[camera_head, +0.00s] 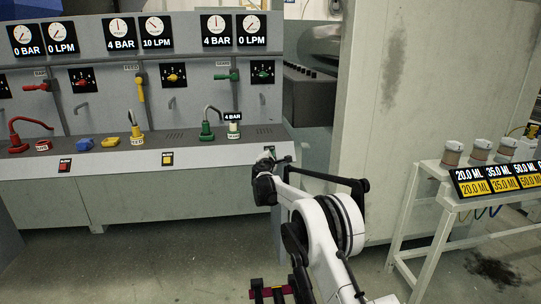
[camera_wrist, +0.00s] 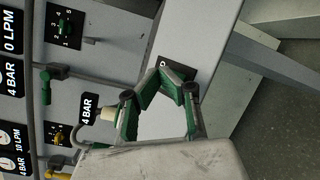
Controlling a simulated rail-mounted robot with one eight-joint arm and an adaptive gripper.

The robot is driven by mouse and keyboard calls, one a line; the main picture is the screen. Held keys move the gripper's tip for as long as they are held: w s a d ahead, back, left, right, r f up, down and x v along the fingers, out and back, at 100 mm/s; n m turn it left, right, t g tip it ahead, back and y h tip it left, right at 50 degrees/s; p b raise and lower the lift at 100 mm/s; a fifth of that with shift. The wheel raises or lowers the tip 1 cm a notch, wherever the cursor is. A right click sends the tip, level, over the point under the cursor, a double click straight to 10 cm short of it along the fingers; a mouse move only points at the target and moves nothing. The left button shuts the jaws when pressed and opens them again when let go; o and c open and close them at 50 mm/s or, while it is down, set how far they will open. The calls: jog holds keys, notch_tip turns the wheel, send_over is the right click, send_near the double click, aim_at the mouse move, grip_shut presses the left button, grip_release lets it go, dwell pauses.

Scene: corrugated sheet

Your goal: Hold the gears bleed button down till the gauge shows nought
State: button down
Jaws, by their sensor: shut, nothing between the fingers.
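The gears column is the green one, at the right end of the grey panel in the head view. Its pressure gauge (camera_head: 217,28) has the readout 4 BAR (camera_head: 218,42). My gripper (camera_head: 268,163) is at the front right corner of the bench. In the wrist view my gripper (camera_wrist: 175,84) has its green-padded fingertips together, empty, over a small black plate (camera_wrist: 180,68) on the sloped front face. The plate's lettering is mostly covered, and its button is hidden behind the fingers. I cannot tell whether the tips touch it.
A cream knob (camera_head: 233,131) with a 4 BAR tag (camera_head: 232,116) stands near a green spout (camera_head: 207,130) on the bench. Similar plates with a red button (camera_head: 64,165) and a yellow button (camera_head: 167,158) lie left. A white table (camera_head: 443,168) with jars stands right.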

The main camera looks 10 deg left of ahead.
jog(key=shift+w+a+f, duration=0.1)
jog(key=shift+w+f, duration=0.15)
dwell(0.5)
jog(key=shift+r, duration=0.1)
dwell(1.4)
jog(key=shift+s+r, duration=0.5)
jog(key=shift+s, duration=0.05)
jog(key=shift+s+d+r+p, duration=0.3)
jog(key=shift+s+r, duration=0.55)
jog(key=shift+r, duration=0.05)
jog(key=shift+s+d+r+p, duration=0.25)
jog(key=shift+s+d+r, duration=0.05)
jog(key=shift+s+r, duration=0.55)
